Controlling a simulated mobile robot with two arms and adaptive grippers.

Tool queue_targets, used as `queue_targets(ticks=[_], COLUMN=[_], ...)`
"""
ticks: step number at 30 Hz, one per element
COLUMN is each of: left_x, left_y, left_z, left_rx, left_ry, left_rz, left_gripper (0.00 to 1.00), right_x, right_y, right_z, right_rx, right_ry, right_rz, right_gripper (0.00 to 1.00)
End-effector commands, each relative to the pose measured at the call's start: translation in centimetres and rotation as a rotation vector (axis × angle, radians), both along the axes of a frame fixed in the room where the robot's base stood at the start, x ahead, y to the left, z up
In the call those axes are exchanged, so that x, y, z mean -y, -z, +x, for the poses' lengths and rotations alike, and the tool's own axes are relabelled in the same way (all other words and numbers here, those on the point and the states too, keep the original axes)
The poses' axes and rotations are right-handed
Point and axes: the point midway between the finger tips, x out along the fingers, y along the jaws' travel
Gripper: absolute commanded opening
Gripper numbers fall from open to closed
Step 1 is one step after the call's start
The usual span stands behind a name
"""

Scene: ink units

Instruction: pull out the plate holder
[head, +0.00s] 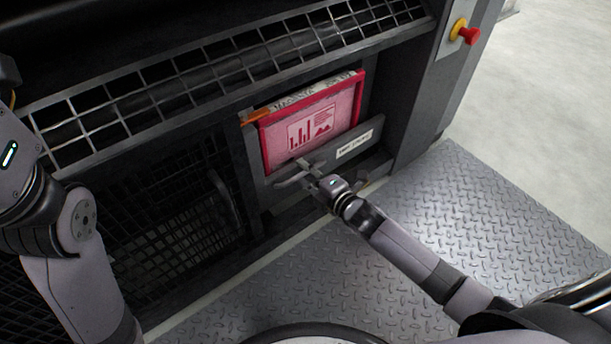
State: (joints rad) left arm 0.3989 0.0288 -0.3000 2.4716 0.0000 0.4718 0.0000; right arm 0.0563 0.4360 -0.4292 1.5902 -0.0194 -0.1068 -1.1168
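The plate holder (368,140) is a grey drawer-like front with a small white label, set in the dark machine. A magenta-framed plate (312,122) with a chart printed on it stands upright in it, its top edge marked "MAGENTA". A bar handle (284,183) sticks out from the holder's front. My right gripper (307,172) is at this handle, its fingers over or around the bar. The gripper's body partly hides the handle, and I cannot tell if the fingers are closed on it. My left arm is at the left edge; its gripper is out of view.
A wire-mesh guard (230,62) runs above the holder. A dark mesh door (165,215) with a handle is to the left. A red emergency button (469,36) on yellow is at upper right. The diamond-plate floor (500,215) in front is clear apart from my arm.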

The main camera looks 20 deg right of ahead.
Motion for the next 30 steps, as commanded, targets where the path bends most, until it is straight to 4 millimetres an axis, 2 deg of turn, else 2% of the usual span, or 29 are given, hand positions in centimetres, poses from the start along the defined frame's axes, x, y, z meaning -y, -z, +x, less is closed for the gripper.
queue_targets(ticks=[9, 23, 30], left_x=[0.02, 0.03, 0.02], left_y=[-0.13, -0.12, -0.11], left_z=[-0.17, -0.19, -0.2], left_rx=[0.006, 0.006, 0.006], left_ry=[0.0, 0.0, 0.0], left_rz=[0.0, 0.0, 0.0], left_gripper=[0.33, 0.33, 0.33], right_x=[-0.12, -0.1, -0.08], right_y=[0.02, 0.03, 0.05], right_z=[0.32, 0.29, 0.28], right_rx=[0.0, 0.0, -0.001], right_ry=[0.0, 0.0, 0.0], right_rz=[0.0, 0.0, 0.0], right_gripper=[0.31, 0.01, 0.0])
